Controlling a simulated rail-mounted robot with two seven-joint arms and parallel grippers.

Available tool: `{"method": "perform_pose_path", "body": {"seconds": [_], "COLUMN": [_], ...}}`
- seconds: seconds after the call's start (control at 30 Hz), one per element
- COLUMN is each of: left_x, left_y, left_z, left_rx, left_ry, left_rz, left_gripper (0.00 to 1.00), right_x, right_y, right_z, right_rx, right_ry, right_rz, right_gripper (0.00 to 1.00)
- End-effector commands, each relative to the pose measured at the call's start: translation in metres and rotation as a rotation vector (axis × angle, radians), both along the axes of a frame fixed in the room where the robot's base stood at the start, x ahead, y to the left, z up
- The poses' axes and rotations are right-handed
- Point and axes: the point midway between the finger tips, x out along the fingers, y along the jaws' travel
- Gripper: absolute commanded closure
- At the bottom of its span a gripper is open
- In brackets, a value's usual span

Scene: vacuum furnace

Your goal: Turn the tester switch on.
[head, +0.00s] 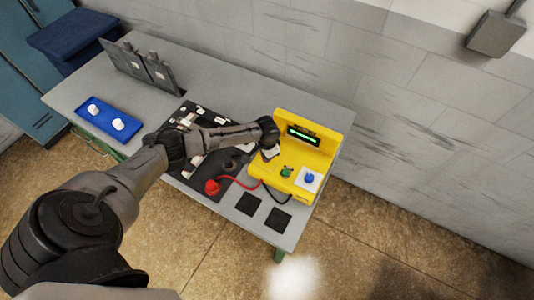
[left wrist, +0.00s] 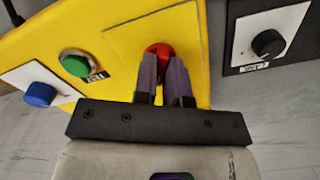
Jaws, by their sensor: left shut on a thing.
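The yellow tester (head: 315,145) stands at the right end of the grey table, with a lit green display (head: 303,136). Its front carries a green knob (head: 286,171) and a blue knob (head: 309,178) on a white plate. In the left wrist view, a red switch knob (left wrist: 158,48) sits on the yellow face beside the green knob (left wrist: 75,64). My left gripper (left wrist: 164,62) is shut on this red knob, and its fingers cover part of it. In the head view the gripper (head: 269,150) hides the red knob. My right gripper is not in view.
A black board (head: 200,150) with several parts lies left of the tester. A red plug (head: 212,187) and cable lie in front. Two black squares (head: 264,211) lie near the front edge. A blue tray (head: 100,122) with two white knobs is at left. A wall stands behind.

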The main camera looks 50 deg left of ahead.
Motion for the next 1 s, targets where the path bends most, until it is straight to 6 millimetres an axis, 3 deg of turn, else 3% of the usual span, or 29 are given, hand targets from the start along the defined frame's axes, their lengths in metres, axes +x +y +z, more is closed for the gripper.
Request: {"method": "perform_pose_path", "body": {"seconds": [0.6, 0.63, 0.8, 0.87, 1.0], "left_x": [0.0002, 0.0002, 0.0002, 0.0002, 0.0002], "left_y": [-0.0002, -0.0002, -0.0001, -0.0001, 0.0], "left_z": [0.0002, 0.0002, 0.0002, 0.0002, 0.0002], "left_rx": [0.0, 0.0, 0.0, 0.0, 0.0], "left_ry": [-0.001, -0.001, -0.001, -0.001, -0.001], "left_rz": [-0.035, -0.035, -0.034, -0.034, -0.033], "left_gripper": [1.0, 0.85, 0.69, 0.64, 0.63], "right_x": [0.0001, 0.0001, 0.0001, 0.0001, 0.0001], "right_y": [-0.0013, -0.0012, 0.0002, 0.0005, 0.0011], "right_z": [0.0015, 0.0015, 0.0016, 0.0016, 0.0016], "right_rx": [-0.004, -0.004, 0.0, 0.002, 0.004], "right_ry": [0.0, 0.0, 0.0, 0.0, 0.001], "right_rz": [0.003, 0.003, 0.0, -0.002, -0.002], "right_gripper": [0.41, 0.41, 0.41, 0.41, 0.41]}}
